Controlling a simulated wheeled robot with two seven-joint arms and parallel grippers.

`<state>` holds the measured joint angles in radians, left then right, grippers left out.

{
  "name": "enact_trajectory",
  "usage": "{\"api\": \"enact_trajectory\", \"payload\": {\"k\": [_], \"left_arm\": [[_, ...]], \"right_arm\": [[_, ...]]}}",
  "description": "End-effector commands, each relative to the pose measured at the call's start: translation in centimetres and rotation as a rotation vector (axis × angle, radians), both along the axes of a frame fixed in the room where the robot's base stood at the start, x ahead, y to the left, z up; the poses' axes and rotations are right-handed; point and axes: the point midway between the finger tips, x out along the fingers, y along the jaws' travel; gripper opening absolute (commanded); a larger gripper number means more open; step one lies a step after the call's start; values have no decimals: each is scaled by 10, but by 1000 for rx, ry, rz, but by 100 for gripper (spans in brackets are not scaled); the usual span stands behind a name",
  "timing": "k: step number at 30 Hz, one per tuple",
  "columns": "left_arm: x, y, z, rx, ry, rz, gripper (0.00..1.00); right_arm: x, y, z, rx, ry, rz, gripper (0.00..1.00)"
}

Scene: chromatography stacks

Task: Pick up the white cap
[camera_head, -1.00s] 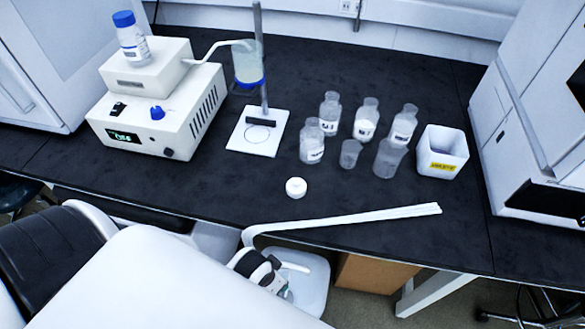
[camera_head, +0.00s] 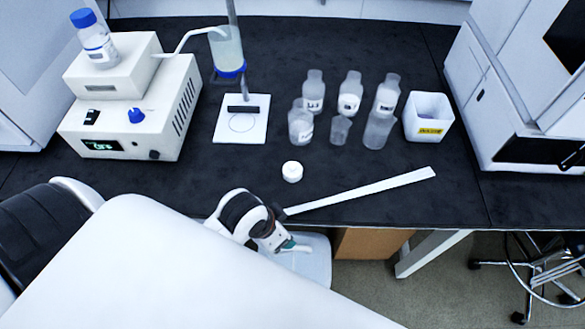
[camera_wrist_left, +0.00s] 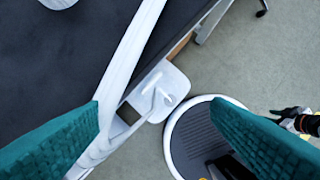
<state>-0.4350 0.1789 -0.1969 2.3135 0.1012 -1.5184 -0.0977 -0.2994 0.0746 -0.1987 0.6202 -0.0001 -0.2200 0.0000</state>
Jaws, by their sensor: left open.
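The white cap (camera_head: 292,171) sits on the black benchtop, in front of the glass bottles and apart from them. My left gripper (camera_head: 290,246) is at the bench's front edge, nearer to me than the cap and not touching it. In the left wrist view its two teal fingers (camera_wrist_left: 165,122) are spread wide with nothing between them. A pale round thing is cut off at that view's top left; I cannot tell if it is the cap. My right gripper is not seen in the head view.
A long white strip (camera_head: 365,192) lies near the front edge, right of the cap. Several bottles (camera_head: 350,95) and beakers stand behind, beside a white square container (camera_head: 428,118). A stand plate (camera_head: 240,130) and a white instrument (camera_head: 140,120) are at left. The bench around the cap is clear.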

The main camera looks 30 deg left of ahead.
Motion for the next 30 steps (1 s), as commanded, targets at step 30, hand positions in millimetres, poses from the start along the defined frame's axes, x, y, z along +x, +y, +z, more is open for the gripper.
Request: {"api": "enact_trajectory", "payload": {"k": [30], "left_arm": [[163, 44, 116, 327, 157, -1495, 72]], "right_arm": [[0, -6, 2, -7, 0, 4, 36]]}}
